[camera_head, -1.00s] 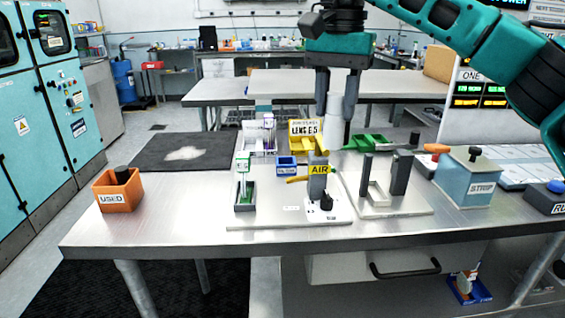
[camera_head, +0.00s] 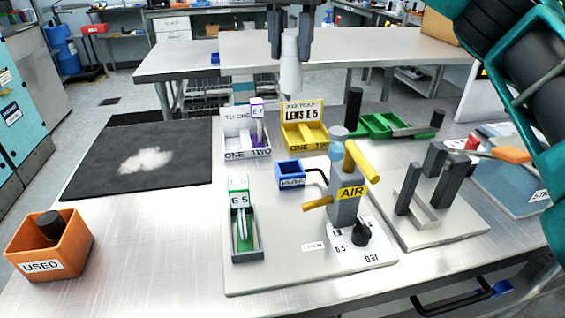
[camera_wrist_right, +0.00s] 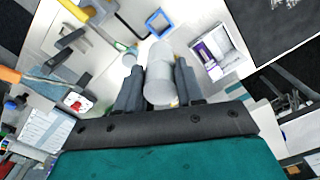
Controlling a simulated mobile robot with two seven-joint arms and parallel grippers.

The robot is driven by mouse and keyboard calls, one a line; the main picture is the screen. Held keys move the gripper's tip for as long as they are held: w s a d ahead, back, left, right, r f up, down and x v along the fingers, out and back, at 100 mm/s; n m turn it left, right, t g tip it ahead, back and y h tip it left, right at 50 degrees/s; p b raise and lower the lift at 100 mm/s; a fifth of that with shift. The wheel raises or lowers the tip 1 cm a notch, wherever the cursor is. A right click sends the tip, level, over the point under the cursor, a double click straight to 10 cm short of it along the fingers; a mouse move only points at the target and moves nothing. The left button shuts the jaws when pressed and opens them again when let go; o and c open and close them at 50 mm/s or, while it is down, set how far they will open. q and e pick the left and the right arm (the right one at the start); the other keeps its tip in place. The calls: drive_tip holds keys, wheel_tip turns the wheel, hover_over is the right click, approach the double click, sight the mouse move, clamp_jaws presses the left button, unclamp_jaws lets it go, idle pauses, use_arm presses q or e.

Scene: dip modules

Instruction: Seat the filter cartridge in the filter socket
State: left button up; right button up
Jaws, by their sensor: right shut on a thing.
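My right gripper (camera_head: 290,56) is shut on a pale white cylinder, the filter cartridge (camera_head: 290,72), and holds it upright in the air toward the back of the table. The cartridge also shows between the fingers in the right wrist view (camera_wrist_right: 159,80). A small blue open-topped box (camera_head: 291,181) stands on the grey plate, beside the AIR post. Its label is too small to read surely; it looks like the filter socket. In the right wrist view its blue square rim (camera_wrist_right: 151,24) lies beyond the cartridge, apart from it. My left gripper is out of view.
The AIR post (camera_head: 345,205) with yellow handles stands close right of the blue box. A yellow LENS E5 holder (camera_head: 303,140) and white tray (camera_head: 240,150) are behind it. A green-topped module (camera_head: 241,205) stands left. An orange USED bin (camera_head: 75,255) and black mat (camera_head: 100,175) lie farther left.

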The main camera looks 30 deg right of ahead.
sight(291, 91)
wheel_tip(291, 91, down, 7)
drive_tip(key=b, duration=0.3)
drive_tip(key=shift+s+f, duration=0.15)
drive_tip(key=shift+f, duration=0.05)
wheel_tip(291, 91, down, 11)
drive_tip(key=shift+f+b, duration=0.1)
drive_tip(key=shift+b, duration=0.85)
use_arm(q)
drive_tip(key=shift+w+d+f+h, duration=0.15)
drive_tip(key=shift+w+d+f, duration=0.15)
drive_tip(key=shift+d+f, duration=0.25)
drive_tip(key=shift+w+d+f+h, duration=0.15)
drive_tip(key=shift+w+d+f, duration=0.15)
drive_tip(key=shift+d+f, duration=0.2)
use_arm(e)
drive_tip(key=shift+f, duration=0.35)
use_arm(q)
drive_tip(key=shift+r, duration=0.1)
